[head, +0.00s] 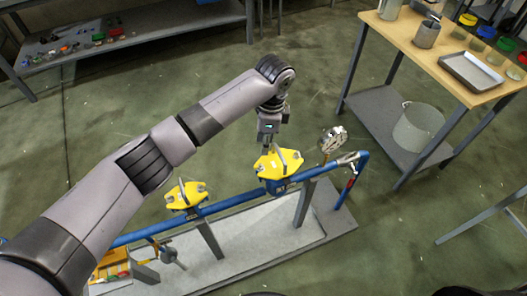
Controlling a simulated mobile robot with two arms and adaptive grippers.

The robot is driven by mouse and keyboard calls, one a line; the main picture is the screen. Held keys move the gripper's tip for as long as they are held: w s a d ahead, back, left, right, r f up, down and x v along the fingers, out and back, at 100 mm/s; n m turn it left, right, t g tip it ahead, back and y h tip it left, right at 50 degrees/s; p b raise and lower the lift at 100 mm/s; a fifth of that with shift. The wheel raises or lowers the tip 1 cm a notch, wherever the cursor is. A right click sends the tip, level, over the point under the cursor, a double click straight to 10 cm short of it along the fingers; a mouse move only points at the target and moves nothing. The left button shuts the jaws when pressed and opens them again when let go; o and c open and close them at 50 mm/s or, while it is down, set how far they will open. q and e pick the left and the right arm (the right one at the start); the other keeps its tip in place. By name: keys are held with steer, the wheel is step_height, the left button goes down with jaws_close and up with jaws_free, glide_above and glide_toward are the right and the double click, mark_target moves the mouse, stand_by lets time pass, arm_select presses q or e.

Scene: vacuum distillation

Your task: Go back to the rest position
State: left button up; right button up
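My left arm reaches in from the left across the view. Its gripper (266,148) points down just behind the right yellow valve part (279,164) on the blue pipe (235,200). The fingers are small and partly hidden, so I cannot tell whether they are open or touch the yellow part. A second yellow valve part (186,195) sits further left on the same pipe. A round gauge (332,139) stands to the right of the gripper. My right gripper is not in view.
The pipe stands on a grey base (250,252). A wooden-topped table (436,50) at the right holds a metal tray (471,70), a metal container (427,34) and several jars. A bucket (418,127) is on its lower shelf. A low shelf (140,32) stands at the back left. Green floor lies between.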

arm_select(q)
steer(key=shift+d+r, duration=0.1)
steer(key=shift+r, duration=0.7)
